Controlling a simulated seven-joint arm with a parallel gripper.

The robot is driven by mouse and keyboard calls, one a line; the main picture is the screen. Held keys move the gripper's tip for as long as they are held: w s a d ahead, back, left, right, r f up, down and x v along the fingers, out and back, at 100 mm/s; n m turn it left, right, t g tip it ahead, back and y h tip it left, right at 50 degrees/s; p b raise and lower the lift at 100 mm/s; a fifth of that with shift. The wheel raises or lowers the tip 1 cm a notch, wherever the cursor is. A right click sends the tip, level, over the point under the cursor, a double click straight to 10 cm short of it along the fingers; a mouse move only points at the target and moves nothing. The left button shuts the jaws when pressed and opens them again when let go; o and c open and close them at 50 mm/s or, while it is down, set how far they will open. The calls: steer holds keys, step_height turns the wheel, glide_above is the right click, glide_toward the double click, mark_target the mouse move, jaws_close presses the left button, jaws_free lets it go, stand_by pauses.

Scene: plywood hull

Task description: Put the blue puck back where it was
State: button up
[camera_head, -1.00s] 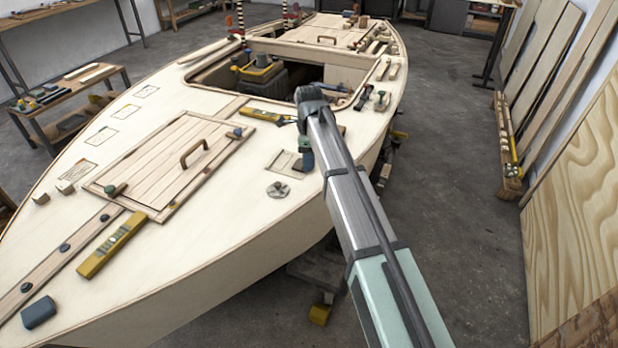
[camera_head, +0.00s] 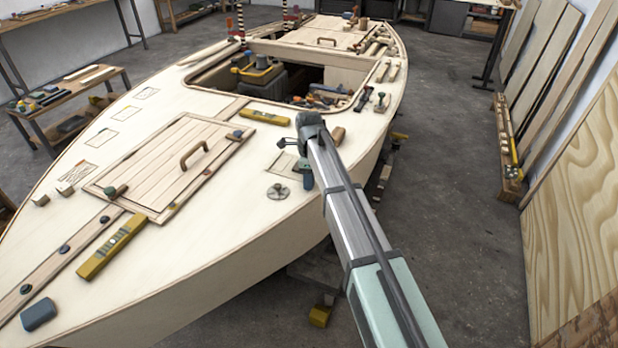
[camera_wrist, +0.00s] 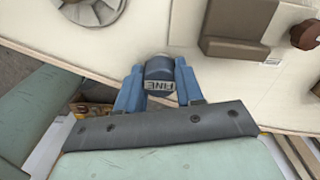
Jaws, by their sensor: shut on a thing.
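The blue puck (camera_wrist: 159,68) is a small dark-blue round piece with a pale label reading "FINE" in the wrist view. My gripper (camera_wrist: 160,80) is shut on it, with one blue finger on either side. In the head view my gripper (camera_head: 307,176) hangs at the right edge of the pale deck (camera_head: 225,230), beside a round metal fitting (camera_head: 278,192). The puck cannot be made out there. I cannot tell whether it touches the deck. Several dark discs, one of them a blue-grey disc (camera_head: 64,249), sit along the plank at left.
A yellow level (camera_head: 112,244) lies beside the hatch (camera_head: 165,165), which has a raised handle. Another yellow level (camera_head: 264,117) lies near the open cockpit (camera_head: 330,78). In the wrist view a brown block (camera_wrist: 240,28) stands right of the puck. Bare deck lies left of the fitting.

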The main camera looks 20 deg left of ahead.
steer(key=o, duration=1)
step_height(320, 180, up, 12)
steer(key=shift+r, duration=0.15)
stand_by(0.4)
